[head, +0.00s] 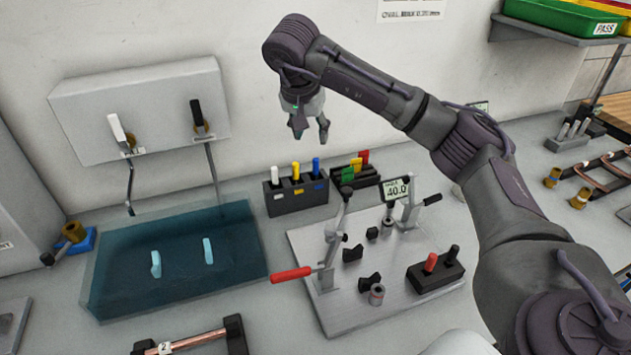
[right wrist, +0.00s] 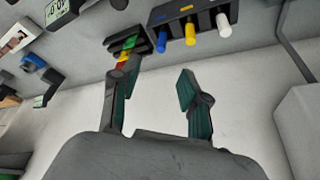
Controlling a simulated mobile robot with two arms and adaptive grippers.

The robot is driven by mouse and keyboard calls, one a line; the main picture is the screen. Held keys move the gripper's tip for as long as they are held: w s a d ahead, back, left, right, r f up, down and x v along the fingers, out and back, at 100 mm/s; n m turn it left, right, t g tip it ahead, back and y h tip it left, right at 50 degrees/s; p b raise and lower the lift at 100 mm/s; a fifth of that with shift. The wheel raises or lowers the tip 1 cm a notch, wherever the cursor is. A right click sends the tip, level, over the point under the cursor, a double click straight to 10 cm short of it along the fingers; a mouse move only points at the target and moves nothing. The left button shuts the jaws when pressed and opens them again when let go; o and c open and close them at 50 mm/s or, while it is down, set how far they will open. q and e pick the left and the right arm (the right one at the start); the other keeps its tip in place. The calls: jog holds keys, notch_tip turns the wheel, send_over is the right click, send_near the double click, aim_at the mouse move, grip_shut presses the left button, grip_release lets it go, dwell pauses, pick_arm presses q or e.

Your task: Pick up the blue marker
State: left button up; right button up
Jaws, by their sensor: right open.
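The blue marker (head: 316,167) stands upright at the right end of a black holder (head: 295,202), beside a yellow and a white marker. In the right wrist view the blue marker (right wrist: 162,41) shows at the top, beyond my gripper. My right gripper (head: 310,132) is open and empty, up above the marker holder and apart from it. Its two fingers (right wrist: 155,95) are spread in the right wrist view, with nothing between them. My left gripper is not in view.
A second black holder (head: 353,182) with red, yellow and green pieces stands just right of the markers. A metal plate (head: 345,312) with clamps and a red handle (head: 290,274) lies in front. A blue translucent tank (head: 180,285) is at left, below a white wall box (head: 75,110).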

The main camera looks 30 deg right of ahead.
aim_at(315, 159)
jog(key=p+x, duration=0.1)
jog(key=x, duration=0.5)
jog(key=shift+w+d+f, duration=0.1)
jog(key=shift+f, duration=0.2)
jog(key=p+x, duration=0.1)
jog(key=x, duration=0.2)
jog(key=shift+w+f+p, duration=0.15)
jog(key=shift+f+p, duration=0.15)
jog(key=shift+w+d+f, duration=0.1)
jog(key=shift+d+f, duration=0.05)
jog(key=shift+f, duration=0.25)
grip_shut()
